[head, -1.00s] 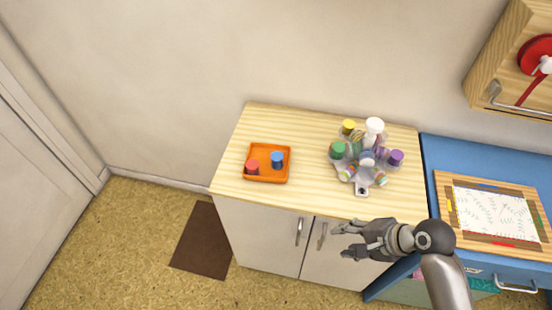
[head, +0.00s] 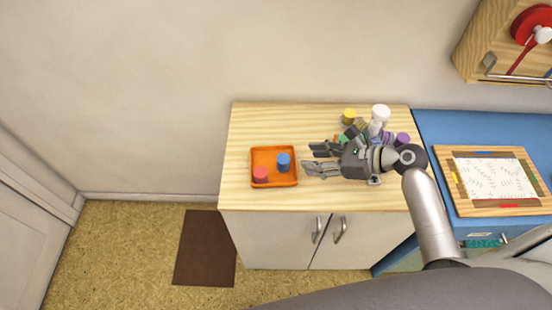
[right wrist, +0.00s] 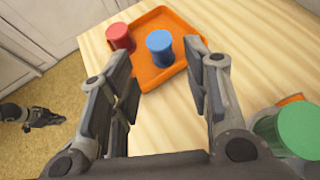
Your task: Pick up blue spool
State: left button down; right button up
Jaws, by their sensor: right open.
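The blue spool (head: 283,162) stands upright in an orange tray (head: 262,154) on the wooden cabinet top. A red spool (head: 260,174) stands to its left in the same tray. My right gripper (head: 309,159) is open and empty, just right of the tray, with its fingers pointing at the blue spool. In the right wrist view, the blue spool (right wrist: 160,48) appears ahead between the open fingers (right wrist: 156,72), not touched by them. A dark gripper, apparently my left one (right wrist: 43,118), shows small at the left edge of that view; its jaws are unclear.
A spool rack with a yellow spool (head: 349,115), a white one (head: 380,113) and a purple one (head: 403,139) stands behind my right gripper, partly hidden. A framed board (head: 488,178) lies on the blue surface at right. The cabinet top left of the tray is clear.

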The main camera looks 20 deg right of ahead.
aim_at(285, 159)
jog(key=shift+x, duration=1.05)
jog(key=shift+w+a+f, duration=0.2)
jog(key=shift+a, duration=0.05)
jog(key=shift+w+a+f, duration=0.1)
jog(key=shift+w+a, duration=0.1)
jog(key=shift+a, duration=0.1)
jog(key=x, duration=0.3)
jog(key=shift+w+a+f+p, duration=0.1)
jog(key=shift+a+p, duration=0.2)
jog(key=shift+p, duration=0.05)
jog(key=shift+w+a+f, duration=0.25)
jog(key=shift+w+a, duration=0.05)
jog(key=shift+w, duration=0.05)
pick_arm(q)
jog(key=shift+s+d+r, duration=0.2)
jog(key=shift+s+d, duration=0.25)
jog(key=shift+d, duration=0.15)
jog(key=shift+s+d+r, duration=0.15)
jog(key=shift+s+d, duration=0.3)
jog(key=shift+d, duration=0.15)
pick_arm(e)
jog(key=shift+s, duration=0.1)
jog(key=c, duration=0.6)
